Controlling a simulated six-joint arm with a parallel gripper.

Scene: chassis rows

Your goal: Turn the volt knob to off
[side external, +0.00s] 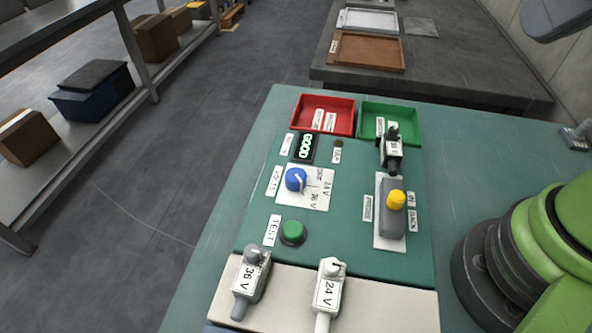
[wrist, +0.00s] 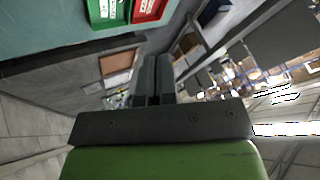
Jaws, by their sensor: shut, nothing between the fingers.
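The volt knob (side external: 296,179) is a round blue knob with a white pointer, on a white plate (side external: 317,204) at the panel's left-middle. The pointer aims to the lower right, toward the printed marks. The marks are small, and I cannot tell exactly which one it meets. In the wrist view my gripper (wrist: 156,78) has its dark fingers together and empty. It is well away from the knob, which is out of the wrist view.
A green button (side external: 292,232) and a yellow-topped grey fixture (side external: 391,222) flank the knob area. A 36 V module (side external: 250,283) and a 24 V module (side external: 327,292) stand in front. Another module (side external: 391,152) stands behind the fixture. Red (side external: 301,116) and green (side external: 405,128) trays lie behind.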

